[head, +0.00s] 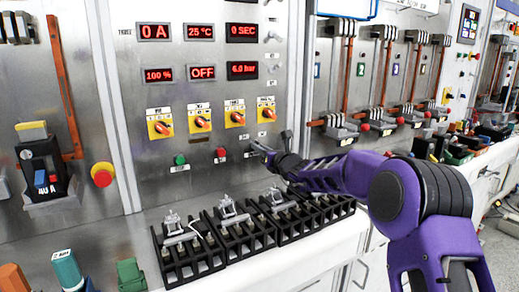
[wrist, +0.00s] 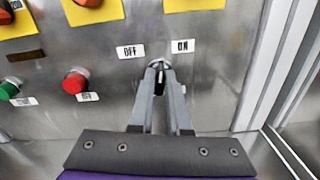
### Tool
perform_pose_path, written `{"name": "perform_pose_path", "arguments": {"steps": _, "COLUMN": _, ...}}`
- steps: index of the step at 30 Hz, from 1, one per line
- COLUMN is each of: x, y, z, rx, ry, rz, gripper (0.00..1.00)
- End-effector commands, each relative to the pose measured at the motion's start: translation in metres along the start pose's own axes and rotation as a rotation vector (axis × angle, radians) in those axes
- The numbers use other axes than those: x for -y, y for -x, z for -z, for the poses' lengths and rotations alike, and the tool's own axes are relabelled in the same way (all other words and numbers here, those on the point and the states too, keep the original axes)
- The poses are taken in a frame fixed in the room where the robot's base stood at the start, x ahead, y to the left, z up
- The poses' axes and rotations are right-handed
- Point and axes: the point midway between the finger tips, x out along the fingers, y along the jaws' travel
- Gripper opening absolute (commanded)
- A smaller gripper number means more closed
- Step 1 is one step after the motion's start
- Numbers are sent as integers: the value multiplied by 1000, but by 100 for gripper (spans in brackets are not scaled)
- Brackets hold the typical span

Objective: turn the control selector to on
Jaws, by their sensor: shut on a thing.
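The control selector (wrist: 159,80) is a small dark knob on the steel panel, below and between the OFF label (wrist: 130,51) and the ON label (wrist: 183,46). My gripper (wrist: 160,74) is shut on it, with one grey finger on each side. The fingers hide most of the knob, so I cannot tell which label it points to. In the head view my gripper (head: 262,150) reaches the panel from the right, and the selector is hidden there.
A red button (wrist: 75,81) and a green button (wrist: 9,89) sit to the left. Yellow-plated orange selectors (head: 235,118) are above. Black racks (head: 237,243) stand on the ledge below. A display reads OFF (head: 202,73).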

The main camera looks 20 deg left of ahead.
Motion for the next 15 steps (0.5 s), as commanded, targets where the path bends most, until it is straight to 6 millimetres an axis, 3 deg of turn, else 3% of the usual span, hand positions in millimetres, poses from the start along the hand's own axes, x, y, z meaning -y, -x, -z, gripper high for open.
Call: {"name": "perform_pose_path", "arguments": {"steps": 15, "x": 1, "y": 0, "z": -2, "rx": 0, "ry": -438, "rz": 1, "gripper": 0}}
